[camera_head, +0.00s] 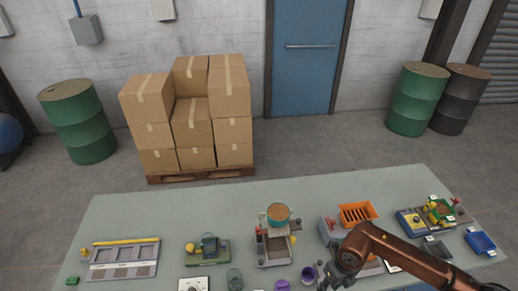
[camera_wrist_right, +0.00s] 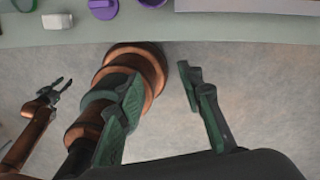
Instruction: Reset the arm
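My right arm comes in from the right in the head view and bends down to the bench's front edge. My right gripper (camera_head: 332,278) is small and partly cut off there. In the right wrist view its two dark green fingers (camera_wrist_right: 165,95) stand wide apart, with nothing held between them. My left gripper is outside the head view. In the right wrist view a copper arm at the left ends in my left gripper (camera_wrist_right: 60,92), over the floor, its thin fingers apart and empty.
The grey-green bench (camera_head: 140,215) holds a scale-like device with a teal cup (camera_head: 278,213), an orange rack (camera_head: 356,215), a blue tray (camera_head: 481,242), a compartment tray (camera_head: 122,259) and purple parts (camera_head: 308,274) near the right gripper. Stacked boxes (camera_head: 192,115) stand behind.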

